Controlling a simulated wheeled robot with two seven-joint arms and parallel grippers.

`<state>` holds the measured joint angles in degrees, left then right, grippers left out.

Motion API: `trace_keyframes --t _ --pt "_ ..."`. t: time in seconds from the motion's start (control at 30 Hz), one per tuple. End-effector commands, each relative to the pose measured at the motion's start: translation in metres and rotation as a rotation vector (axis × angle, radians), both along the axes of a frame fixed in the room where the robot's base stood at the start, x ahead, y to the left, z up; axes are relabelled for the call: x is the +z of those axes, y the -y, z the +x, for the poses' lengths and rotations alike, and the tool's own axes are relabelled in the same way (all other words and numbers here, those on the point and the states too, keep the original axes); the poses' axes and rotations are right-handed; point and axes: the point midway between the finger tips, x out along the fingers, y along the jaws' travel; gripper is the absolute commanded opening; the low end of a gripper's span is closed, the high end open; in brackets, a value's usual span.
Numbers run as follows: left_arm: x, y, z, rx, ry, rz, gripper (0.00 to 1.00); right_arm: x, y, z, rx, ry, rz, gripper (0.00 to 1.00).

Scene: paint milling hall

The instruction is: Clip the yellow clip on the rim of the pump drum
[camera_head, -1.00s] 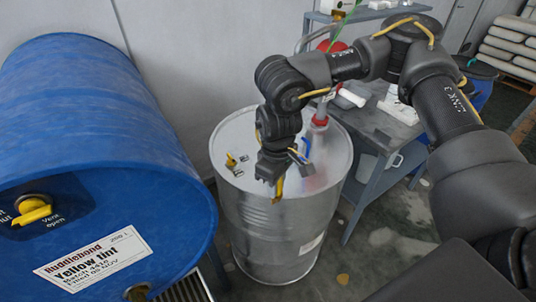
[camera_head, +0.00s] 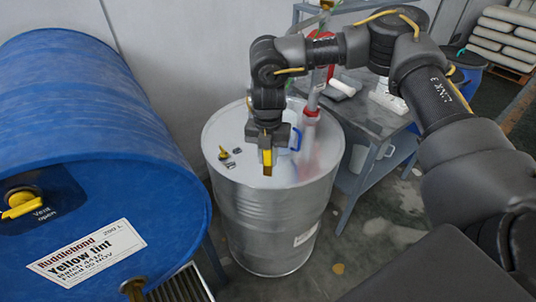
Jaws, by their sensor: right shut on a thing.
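The pump drum (camera_head: 265,225) is a silver metal drum standing upright in the middle of the view, with a red-collared pump (camera_head: 311,115) rising from the back right of its lid. My right gripper (camera_head: 267,148) is over the drum's lid, pointing down, and is shut on the yellow clip (camera_head: 267,160). The clip hangs below the jaws, inside the near rim in the picture. I cannot tell its exact height above the lid. The jaws hide the clip's upper part. My left gripper is not in view.
A big blue drum (camera_head: 75,125) with a yellow vent handle lies at the left. A small yellow knob (camera_head: 223,153) is on the silver drum's lid. A grey steel table (camera_head: 375,125) stands behind right. White sacks (camera_head: 505,40) are stacked at the far right.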

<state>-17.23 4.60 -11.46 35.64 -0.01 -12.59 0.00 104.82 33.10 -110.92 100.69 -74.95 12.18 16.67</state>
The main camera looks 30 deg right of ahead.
Motion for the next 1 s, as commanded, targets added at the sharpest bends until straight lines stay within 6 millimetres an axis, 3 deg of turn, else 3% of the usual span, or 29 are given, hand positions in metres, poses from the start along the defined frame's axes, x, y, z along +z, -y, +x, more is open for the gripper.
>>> trace_keyframes --t 0.2,0.47,1.0 --pt "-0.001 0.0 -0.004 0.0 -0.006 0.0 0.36 -0.001 0.003 0.005 0.131 0.003 0.008 0.0" --pt "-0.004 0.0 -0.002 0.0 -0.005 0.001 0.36 -0.004 0.003 0.005 0.141 0.002 0.007 0.0" --pt "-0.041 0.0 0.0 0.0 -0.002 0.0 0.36 -0.05 0.003 0.004 0.139 0.001 0.006 0.0"
